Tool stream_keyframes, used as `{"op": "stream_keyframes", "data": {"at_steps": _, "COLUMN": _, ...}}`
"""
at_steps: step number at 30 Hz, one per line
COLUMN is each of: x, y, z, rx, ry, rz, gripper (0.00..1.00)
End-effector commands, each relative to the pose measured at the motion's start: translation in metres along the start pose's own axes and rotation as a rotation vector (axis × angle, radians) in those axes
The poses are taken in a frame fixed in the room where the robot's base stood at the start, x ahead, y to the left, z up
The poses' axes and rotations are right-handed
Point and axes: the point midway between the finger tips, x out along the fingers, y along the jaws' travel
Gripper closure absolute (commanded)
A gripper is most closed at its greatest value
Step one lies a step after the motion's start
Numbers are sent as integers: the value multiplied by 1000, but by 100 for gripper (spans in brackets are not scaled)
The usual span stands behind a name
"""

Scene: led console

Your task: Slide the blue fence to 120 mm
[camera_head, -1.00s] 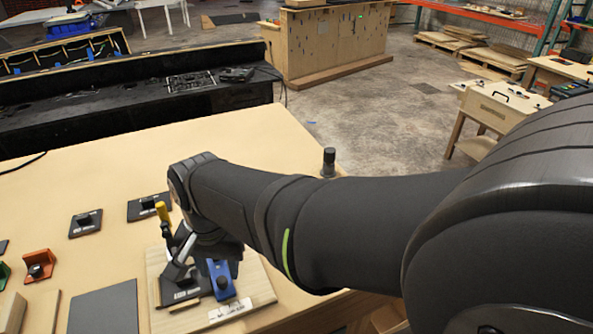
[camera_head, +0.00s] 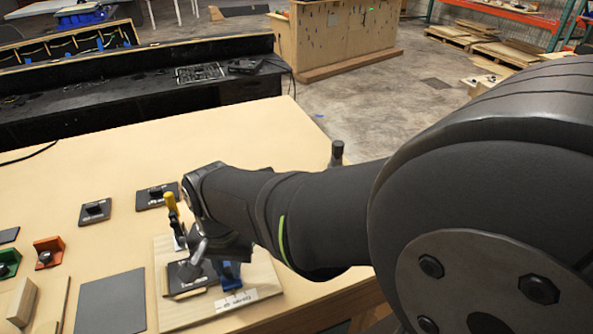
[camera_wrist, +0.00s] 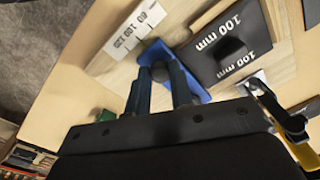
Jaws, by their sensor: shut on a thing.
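The blue fence (camera_wrist: 200,88) lies on a light wooden board (camera_wrist: 125,72) and carries a dark round knob (camera_wrist: 160,71). My gripper (camera_wrist: 160,76) is shut on this knob, one finger on each side. In the head view, my arm and gripper hide much of the fence (camera_head: 230,277). A white scale strip (camera_wrist: 133,27) with marks 80, 100 and 120 lies beside the fence in the wrist view. The fence's exact reading cannot be told. A black block (camera_wrist: 215,50) labelled 100 mm stands close to the fence's other side.
A yellow-handled clamp (camera_head: 171,204) stands at the board's far left. Black pads (camera_head: 96,211), an orange holder (camera_head: 48,252) and a green one (camera_head: 9,263) are on the table to the left. A dark knob (camera_head: 337,152) rises beyond my arm.

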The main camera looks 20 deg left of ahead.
Motion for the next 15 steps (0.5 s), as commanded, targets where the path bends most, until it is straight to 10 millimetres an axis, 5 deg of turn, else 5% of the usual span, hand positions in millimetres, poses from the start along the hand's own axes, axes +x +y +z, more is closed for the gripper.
{"op": "stream_keyframes", "data": {"at_steps": 15, "x": -1, "y": 22, "z": -12, "rx": -1, "ry": 2, "rz": 2, "gripper": 100}}
